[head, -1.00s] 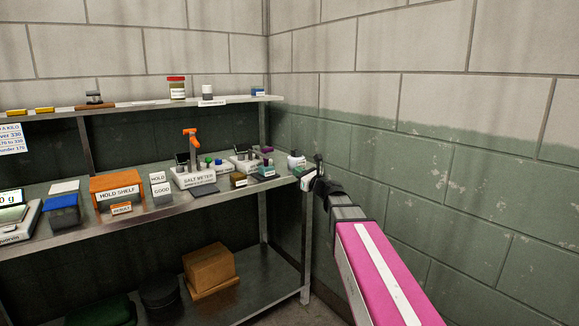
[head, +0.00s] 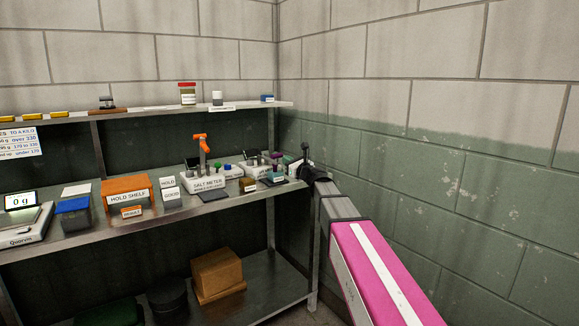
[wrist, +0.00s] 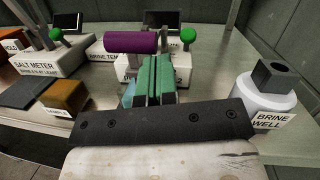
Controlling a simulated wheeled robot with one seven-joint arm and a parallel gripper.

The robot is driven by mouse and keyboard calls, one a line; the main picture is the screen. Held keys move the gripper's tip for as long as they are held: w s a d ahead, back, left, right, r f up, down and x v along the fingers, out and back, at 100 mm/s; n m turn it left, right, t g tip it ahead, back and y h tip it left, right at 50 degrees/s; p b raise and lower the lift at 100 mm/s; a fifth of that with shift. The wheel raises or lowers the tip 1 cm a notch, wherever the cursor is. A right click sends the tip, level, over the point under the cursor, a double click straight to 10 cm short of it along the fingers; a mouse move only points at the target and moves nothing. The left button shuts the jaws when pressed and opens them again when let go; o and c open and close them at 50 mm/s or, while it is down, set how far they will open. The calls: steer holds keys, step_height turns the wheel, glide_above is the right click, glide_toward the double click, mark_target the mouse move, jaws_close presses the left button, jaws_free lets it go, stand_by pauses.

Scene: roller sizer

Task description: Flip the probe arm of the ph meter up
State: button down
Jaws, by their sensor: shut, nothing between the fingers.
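In the wrist view a purple cylinder (wrist: 130,43) lies level across the front of a white-based meter (wrist: 182,68) with a dark screen (wrist: 161,19) and a green knob (wrist: 188,35). I take this for the ph meter and the purple piece for its probe arm grip; its label is hidden. My gripper (wrist: 153,62) has green fingers shut together with nothing between them. The fingertips are just below and right of the purple cylinder; I cannot tell whether they touch. In the head view the purple piece (head: 286,160) shows small beside my wrist, and the fingers are hard to make out.
A white brine well bottle (wrist: 266,103) stands close to the right of my gripper. The salt meter (wrist: 48,62) and a small brown block (wrist: 64,97) are to the left. An upper shelf (head: 130,112) runs above; a wall (head: 400,160) is at the right.

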steer(key=shift+r, duration=0.1)
stand_by(0.3)
steer(key=shift+r+g+h, duration=0.3)
steer(key=shift+r, duration=0.25)
steer(key=w+a+r+g+h, duration=0.4)
steer(key=w+a+r, duration=0.3)
steer(key=w+r, duration=0.4)
steer(key=shift+w+a+r+m+g+h, duration=0.3)
steer(key=shift+a+r+m+g, duration=0.1)
steer(key=shift+r+g, duration=0.4)
stand_by(0.3)
steer(key=shift+r, duration=0.1)
stand_by(0.3)
